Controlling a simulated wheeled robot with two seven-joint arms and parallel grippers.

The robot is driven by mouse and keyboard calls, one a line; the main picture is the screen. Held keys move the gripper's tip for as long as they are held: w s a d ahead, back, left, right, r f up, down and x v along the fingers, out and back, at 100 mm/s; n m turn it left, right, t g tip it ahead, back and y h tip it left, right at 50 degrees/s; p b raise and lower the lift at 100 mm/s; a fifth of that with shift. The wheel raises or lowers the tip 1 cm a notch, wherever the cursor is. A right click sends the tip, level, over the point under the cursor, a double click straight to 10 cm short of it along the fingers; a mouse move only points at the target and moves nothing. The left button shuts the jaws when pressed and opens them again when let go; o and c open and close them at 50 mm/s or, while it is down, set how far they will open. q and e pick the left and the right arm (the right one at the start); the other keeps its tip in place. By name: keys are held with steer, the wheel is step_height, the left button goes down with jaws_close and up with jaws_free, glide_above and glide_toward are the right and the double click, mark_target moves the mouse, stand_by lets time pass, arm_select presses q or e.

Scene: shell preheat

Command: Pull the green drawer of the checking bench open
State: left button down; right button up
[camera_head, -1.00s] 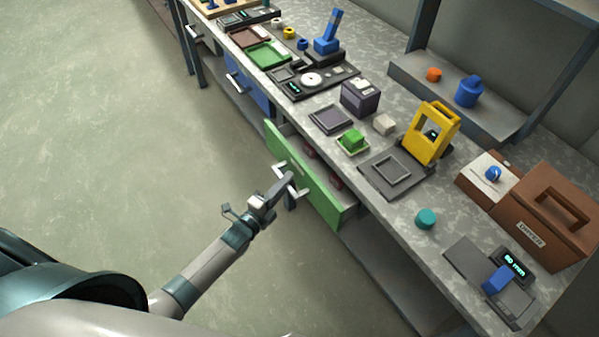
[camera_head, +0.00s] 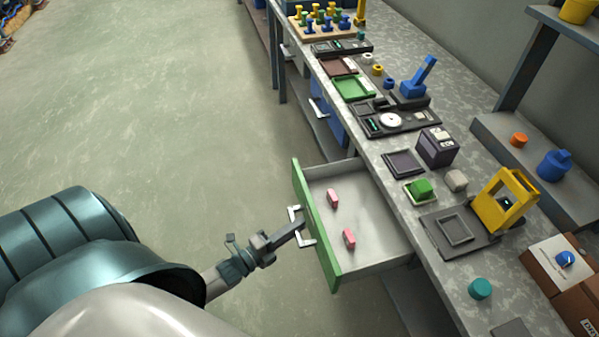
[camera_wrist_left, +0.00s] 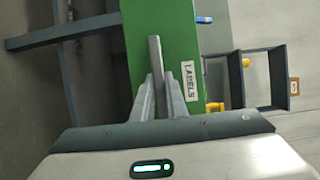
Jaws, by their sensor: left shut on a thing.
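The green drawer (camera_head: 320,232) of the checking bench (camera_head: 409,167) stands well open in the head view. Its light inside shows, with two pink pieces (camera_head: 349,238) lying on its floor. A pale bar handle (camera_head: 293,214) is on its green front. My left gripper (camera_head: 299,229) is at that handle and shut on it. In the left wrist view the handle (camera_wrist_left: 155,62) stands between the two fingers, in front of the green drawer front (camera_wrist_left: 183,40) with a "LABELS" tag. My right gripper is not in view.
The bench top holds a green block (camera_head: 419,188), a yellow frame device (camera_head: 504,202), a dark box (camera_head: 437,146) and a teal cylinder (camera_head: 480,288). A blue drawer (camera_head: 328,118) is shut farther along. The floor left of the bench is clear.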

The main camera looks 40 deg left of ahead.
arm_select(q)
steer(key=c, duration=1.8)
jaws_free()
steer(key=shift+o, duration=0.2)
steer(key=shift+s, duration=0.1)
